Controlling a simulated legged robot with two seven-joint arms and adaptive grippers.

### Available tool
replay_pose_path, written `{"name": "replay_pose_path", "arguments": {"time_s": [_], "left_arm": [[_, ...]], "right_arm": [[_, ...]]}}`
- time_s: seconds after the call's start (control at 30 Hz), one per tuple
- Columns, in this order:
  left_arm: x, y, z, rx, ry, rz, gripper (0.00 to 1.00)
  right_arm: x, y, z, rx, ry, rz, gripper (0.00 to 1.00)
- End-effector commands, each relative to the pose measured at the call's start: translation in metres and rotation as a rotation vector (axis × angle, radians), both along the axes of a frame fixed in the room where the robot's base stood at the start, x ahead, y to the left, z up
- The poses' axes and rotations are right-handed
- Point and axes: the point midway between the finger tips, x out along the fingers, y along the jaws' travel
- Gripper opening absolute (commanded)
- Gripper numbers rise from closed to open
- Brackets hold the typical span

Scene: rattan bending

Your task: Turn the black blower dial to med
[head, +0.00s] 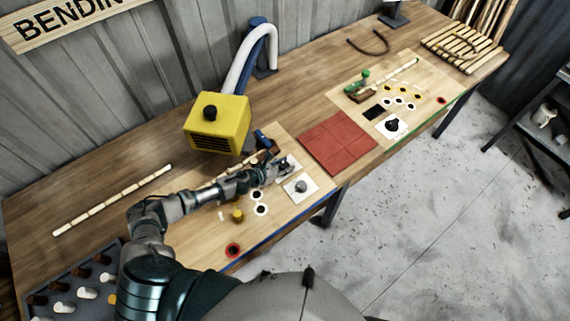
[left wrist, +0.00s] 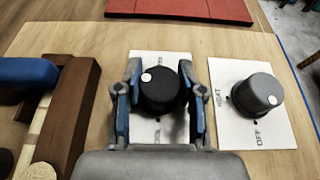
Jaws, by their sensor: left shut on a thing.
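The black blower dial (left wrist: 160,90) stands on a white label plate (left wrist: 150,62) in the left wrist view. My left gripper (left wrist: 160,98) is shut on it, with one blue-padded finger on each side. The white dot on the dial's top is toward its upper left. The plate's lettering is mostly hidden by the gripper and dial. In the head view my left gripper (head: 284,166) covers the dial on the near wooden panel. My right gripper is in neither view.
A grey dial (left wrist: 258,95) on a plate marked HEAT and OFF stands close right. A dark brown block (left wrist: 70,118) and blue handle (left wrist: 28,72) are at left. The yellow blower (head: 217,125) and red mat (head: 338,141) flank the panel. Another black dial (head: 392,125) is farther right.

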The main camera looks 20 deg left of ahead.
Motion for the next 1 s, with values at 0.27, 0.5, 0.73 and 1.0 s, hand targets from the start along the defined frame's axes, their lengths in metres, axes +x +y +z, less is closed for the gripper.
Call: {"name": "replay_pose_path", "arguments": {"time_s": [0.27,0.5,0.73,1.0], "left_arm": [[0.001,0.002,-0.004,0.005,-0.001,-0.174,0.04],[0.001,0.002,-0.003,0.003,0.0,-0.252,0.04],[0.0,0.002,-0.002,0.003,0.001,-0.276,0.04],[0.001,0.001,-0.002,0.003,0.0,-0.276,0.04]], "right_arm": [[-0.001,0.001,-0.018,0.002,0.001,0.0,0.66],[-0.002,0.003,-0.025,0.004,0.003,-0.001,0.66],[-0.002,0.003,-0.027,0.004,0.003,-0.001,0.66],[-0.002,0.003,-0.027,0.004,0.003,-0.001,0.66]]}}
